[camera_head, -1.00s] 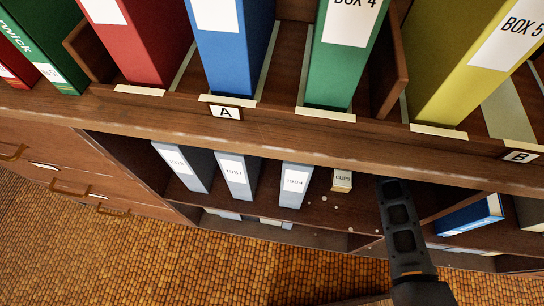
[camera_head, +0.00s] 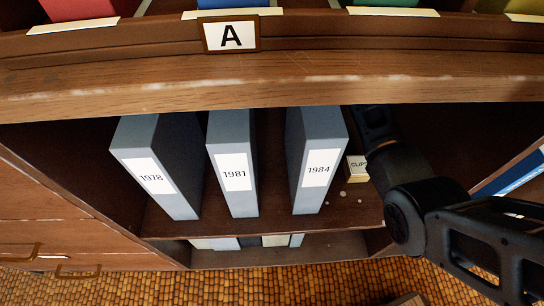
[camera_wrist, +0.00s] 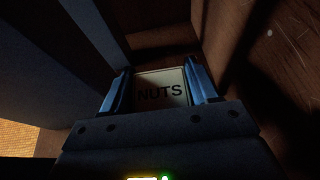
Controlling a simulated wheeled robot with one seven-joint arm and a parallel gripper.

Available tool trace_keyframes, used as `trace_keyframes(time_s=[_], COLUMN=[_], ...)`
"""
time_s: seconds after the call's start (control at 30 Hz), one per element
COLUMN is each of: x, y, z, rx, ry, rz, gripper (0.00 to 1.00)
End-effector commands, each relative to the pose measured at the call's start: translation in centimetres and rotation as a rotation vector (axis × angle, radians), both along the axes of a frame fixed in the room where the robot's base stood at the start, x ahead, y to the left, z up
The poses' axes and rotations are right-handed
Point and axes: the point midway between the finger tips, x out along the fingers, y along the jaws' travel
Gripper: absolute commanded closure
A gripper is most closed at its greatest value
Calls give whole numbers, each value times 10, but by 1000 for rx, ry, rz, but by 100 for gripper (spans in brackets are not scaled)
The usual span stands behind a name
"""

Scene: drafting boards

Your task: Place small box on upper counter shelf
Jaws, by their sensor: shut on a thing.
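My gripper (camera_wrist: 160,88) is shut on a small box labelled NUTS (camera_wrist: 160,92), which sits between the two blue fingers in the wrist view. In the head view my arm reaches from the lower right into the compartment under the counter; the fingers and the NUTS box are hidden there. Another small box, labelled CLIPS (camera_head: 356,169), stands on the compartment floor beside my arm, partly covered by it. The upper counter shelf (camera_head: 330,72) runs above, with a plate marked A (camera_head: 231,35) on its front.
Grey binders 1978 (camera_head: 154,170), 1981 (camera_head: 234,175) and 1984 (camera_head: 317,165) stand left of the CLIPS box. A blue item (camera_head: 515,176) lies at the far right. Bases of coloured upright box files show along the top. Small white bits lie near the CLIPS box.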

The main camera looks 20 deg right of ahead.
Motion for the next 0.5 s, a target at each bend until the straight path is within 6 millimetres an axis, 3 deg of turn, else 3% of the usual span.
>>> trace_keyframes(time_s=[0.17,0.5], x=[-3,-3], y=[2,2], z=[-8,-60], rx=[-1,-1], ry=[1,0], rz=[47,46], gripper=[72,72])
